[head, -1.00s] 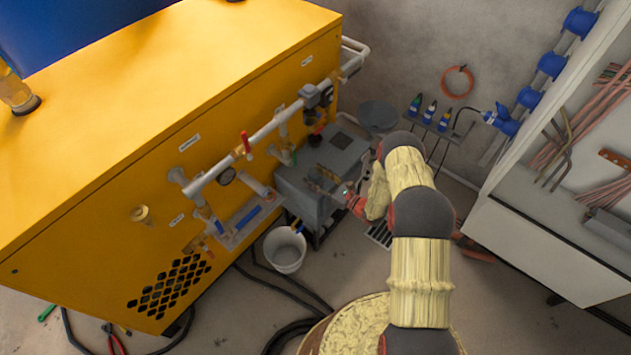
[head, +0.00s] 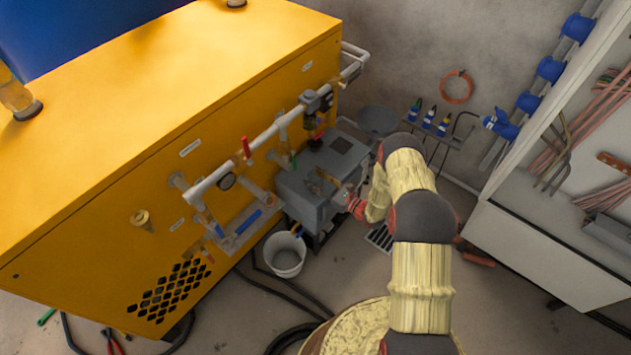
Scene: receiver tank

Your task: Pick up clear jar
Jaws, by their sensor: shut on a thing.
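My gripper (head: 346,195) is small in the head view, at the end of my arm, at the right front side of the grey box (head: 311,200). It is shut on a small pale, see-through thing, which looks like the clear jar (head: 341,196). The jar's outline is too small and too much covered by the fingers to tell its tilt. I cannot tell whether the jar touches the grey box. Brownish fittings (head: 321,183) lie on the box just left of the gripper.
The yellow machine (head: 150,120) with pipes and a red-handled valve (head: 246,148) stands to the left. A white bucket (head: 286,262) is on the floor below the box. Bottles on a wall rack (head: 429,118) and a white cabinet (head: 540,240) are to the right.

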